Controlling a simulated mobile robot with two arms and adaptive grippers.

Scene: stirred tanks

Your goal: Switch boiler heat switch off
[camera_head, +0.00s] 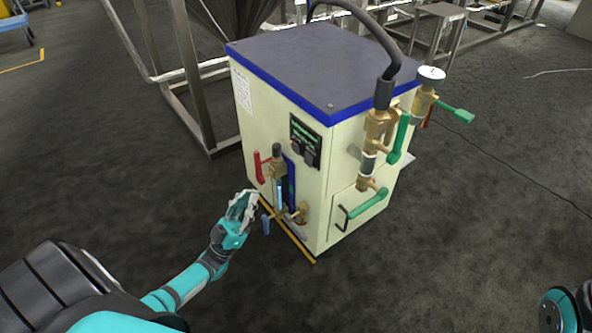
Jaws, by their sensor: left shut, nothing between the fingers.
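The boiler (270,110) is a cream box with a blue-edged dark top, standing in the middle of the view. A dark control panel (305,140) with green markings and dark knobs sits on its front face; which one is the heat switch is too small to tell. My left gripper (247,200) is shut and empty, in front of the boiler's lower left front, below and left of the panel. It looks close to the low blue-handled valve; whether they touch I cannot tell. My right gripper is out of view.
A red-handled valve (259,167) and blue valve handles (279,194) stick out from the front face. Brass pipework with green handles (367,204) and a pressure gauge (431,73) stand on the right side. Metal frames are behind. Dark floor (450,240) is clear at right.

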